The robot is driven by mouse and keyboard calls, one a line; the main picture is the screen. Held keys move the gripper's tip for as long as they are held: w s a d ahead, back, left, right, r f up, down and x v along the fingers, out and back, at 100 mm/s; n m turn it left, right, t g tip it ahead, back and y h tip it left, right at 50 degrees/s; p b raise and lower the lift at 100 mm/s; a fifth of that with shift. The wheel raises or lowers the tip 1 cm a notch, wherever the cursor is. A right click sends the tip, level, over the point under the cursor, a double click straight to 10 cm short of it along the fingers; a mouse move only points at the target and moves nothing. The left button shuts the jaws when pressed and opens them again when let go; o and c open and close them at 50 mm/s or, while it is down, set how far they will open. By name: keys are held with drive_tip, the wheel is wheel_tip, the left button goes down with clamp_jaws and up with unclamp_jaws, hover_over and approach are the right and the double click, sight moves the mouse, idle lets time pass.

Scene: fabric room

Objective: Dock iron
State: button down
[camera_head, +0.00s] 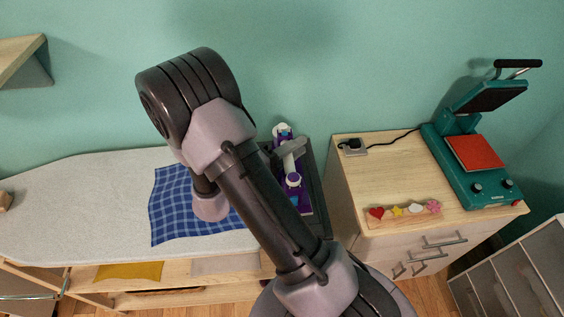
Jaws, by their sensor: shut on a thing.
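The purple and white iron (293,181) is at the right end of the ironing board, over the dark grey dock (317,182). Whether it rests fully on the dock or hangs a little above it I cannot tell. My gripper (290,149) is at the iron's white handle and shut on it. My arm crosses in front and hides the left part of the iron and dock.
A blue checked cloth (172,207) lies on the pale ironing board (80,204). To the right, a wooden cabinet (385,178) holds a teal heat press (455,165), a socket with a cable, and a strip of small shapes (404,212). A shelf (22,62) juts out at upper left.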

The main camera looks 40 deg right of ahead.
sight(299, 160)
drive_tip(key=shift+w+d, duration=0.25)
drive_tip(key=shift+d, duration=0.65)
drive_tip(key=shift+f+b, duration=1.1)
drive_tip(key=shift+f, duration=0.65)
drive_tip(key=c, duration=1.2)
unclamp_jaws()
drive_tip(key=shift+f, duration=0.1)
